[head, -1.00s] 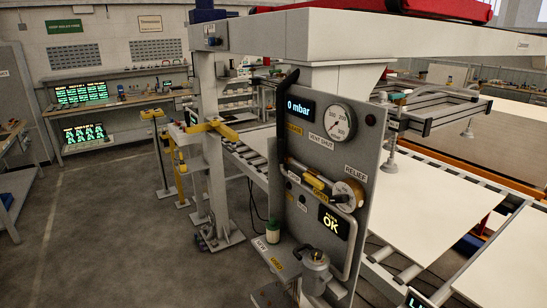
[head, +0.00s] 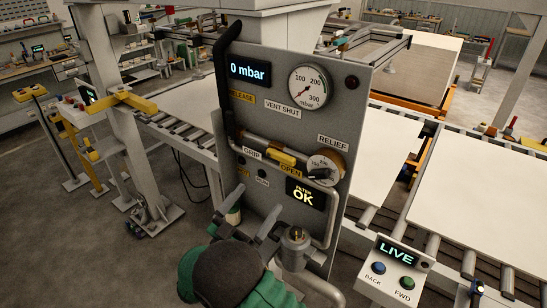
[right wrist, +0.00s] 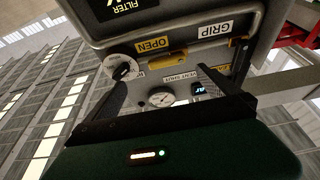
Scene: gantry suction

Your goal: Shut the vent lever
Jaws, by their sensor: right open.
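The vent lever seems to be the yellow-handled bar (head: 283,158) on the grey panel (head: 275,112). It lies slightly tilted along the panel, just above the OPEN label (head: 291,172) and below the VENT SHUT label (head: 282,108). My right gripper (head: 257,199) is open and empty, low in front of the panel and below the yellow handle, apart from it. In the right wrist view, upside down, the yellow handle (right wrist: 167,57) shows beyond and between my open fingers (right wrist: 161,77). My left gripper is not in view.
A black lever (head: 229,85) runs down the panel's left edge by RELEASE. A relief dial (head: 322,167) sits right of the yellow handle. A control box (head: 394,272) is at lower right.

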